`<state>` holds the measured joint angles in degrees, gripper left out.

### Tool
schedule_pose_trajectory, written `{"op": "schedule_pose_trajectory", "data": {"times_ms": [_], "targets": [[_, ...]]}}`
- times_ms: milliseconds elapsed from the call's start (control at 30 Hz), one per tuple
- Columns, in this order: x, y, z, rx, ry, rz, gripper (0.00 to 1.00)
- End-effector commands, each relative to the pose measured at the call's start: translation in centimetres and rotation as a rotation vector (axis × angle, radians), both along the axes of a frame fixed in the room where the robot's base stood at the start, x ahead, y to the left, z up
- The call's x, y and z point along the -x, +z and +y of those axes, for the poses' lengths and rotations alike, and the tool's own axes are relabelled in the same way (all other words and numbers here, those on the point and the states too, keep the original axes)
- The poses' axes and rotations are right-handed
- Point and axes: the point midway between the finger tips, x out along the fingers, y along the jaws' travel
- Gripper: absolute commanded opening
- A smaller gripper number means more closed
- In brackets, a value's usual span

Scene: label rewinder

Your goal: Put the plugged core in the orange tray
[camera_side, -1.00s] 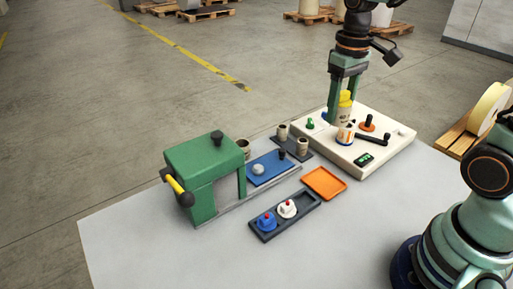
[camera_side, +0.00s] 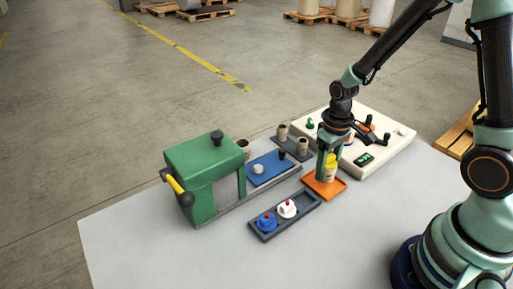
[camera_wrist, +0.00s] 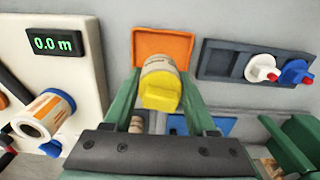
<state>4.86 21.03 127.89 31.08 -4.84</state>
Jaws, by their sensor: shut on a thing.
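The plugged core is a tan cylinder with a yellow plug (camera_side: 331,161). My gripper (camera_side: 328,168) is shut on it and holds it upright over the orange tray (camera_side: 340,189). In the wrist view the yellow plug (camera_wrist: 160,91) faces the camera between my gripper's fingers (camera_wrist: 160,85), with the orange tray (camera_wrist: 180,40) behind it. I cannot tell whether the core's lower end touches the tray floor. My fingers hide part of the tray and core in the side view.
A dark tray (camera_side: 262,238) with a blue and a white red-tipped part lies left of the orange tray. A cream panel (camera_side: 385,155) with a display and knobs stands right, with another core on it (camera_wrist: 45,113). A green machine (camera_side: 205,170) stands left.

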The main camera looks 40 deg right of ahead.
Motion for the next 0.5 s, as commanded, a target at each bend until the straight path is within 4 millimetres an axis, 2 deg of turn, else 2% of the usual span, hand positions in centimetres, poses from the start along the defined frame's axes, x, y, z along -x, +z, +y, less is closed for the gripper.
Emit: {"op": "schedule_pose_trajectory", "data": {"times_ms": [100, 200, 500], "targets": [[0.1, -1.5, 0.0, 0.000, 0.000, 0.003, 0.30], [0.0, -2.0, 0.0, 0.000, 0.000, 0.002, 0.30], [0.0, -2.1, 0.0, 0.000, 0.000, 0.000, 0.30]]}}
